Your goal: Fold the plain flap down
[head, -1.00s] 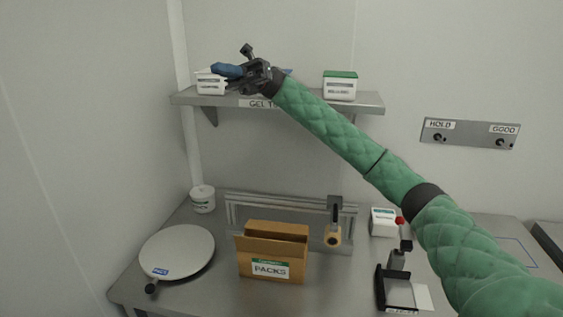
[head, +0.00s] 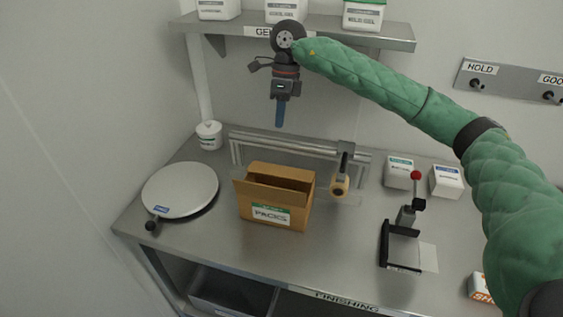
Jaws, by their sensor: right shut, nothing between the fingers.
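An open brown carton (head: 272,195) with a "PACKS" label stands upright on the steel table. A flap sticks out at its left side and another edge stands up at its back; I cannot tell which one is the plain flap. My right gripper (head: 280,118) points straight down, above and behind the carton and clear of it. Its blue fingers are shut and empty. My left gripper is not in view.
A rail frame (head: 300,147) with a tape roller (head: 340,186) stands behind and right of the carton. A round plate (head: 180,190) lies at left, a black stand (head: 400,245) at right. A shelf (head: 230,24) with white boxes is above.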

